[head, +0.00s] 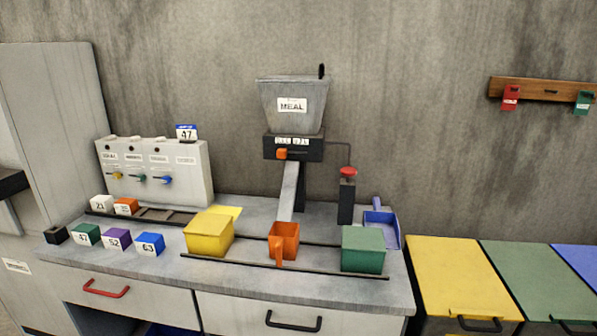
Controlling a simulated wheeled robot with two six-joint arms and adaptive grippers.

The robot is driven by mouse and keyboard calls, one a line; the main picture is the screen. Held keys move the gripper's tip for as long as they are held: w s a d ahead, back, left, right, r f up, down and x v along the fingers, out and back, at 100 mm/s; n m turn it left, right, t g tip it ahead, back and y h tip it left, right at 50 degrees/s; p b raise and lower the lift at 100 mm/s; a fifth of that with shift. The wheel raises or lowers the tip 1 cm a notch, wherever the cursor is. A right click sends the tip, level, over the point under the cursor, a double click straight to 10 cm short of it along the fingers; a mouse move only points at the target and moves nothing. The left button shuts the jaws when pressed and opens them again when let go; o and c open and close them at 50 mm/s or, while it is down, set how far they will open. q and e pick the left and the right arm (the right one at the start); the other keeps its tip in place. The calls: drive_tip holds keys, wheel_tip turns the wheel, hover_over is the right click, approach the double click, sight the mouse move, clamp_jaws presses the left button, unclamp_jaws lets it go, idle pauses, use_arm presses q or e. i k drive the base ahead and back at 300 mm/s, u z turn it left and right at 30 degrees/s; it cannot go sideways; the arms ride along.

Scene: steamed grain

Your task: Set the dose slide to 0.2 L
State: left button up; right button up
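The dose slide shows as a small orange knob (282,154) on the front of the black dosing unit (312,150). The knob sits toward the left end of the unit. White scale labels (291,141) are just above it, too small to read surely. The grey hopper marked MEAL (291,120) stands on top of the unit. A pale chute (289,190) slopes down from it toward an orange cup (284,240) on the counter. Neither of my grippers is in view.
A red button (348,171) on a dark post stands right of the unit. A yellow box (208,236) and a green box (362,250) flank the orange cup. A blue scoop (381,228) lies at the right. Numbered cubes and a switch panel (154,171) are at the left.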

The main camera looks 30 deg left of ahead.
sight(282, 153)
drive_tip(key=z, duration=0.55)
drive_tip(key=k, duration=1.35)
drive_tip(key=z, duration=0.2)
drive_tip(key=i, duration=0.35)
drive_tip(key=u, duration=0.95)
drive_tip(key=i, duration=1.35)
drive_tip(key=z, duration=0.2)
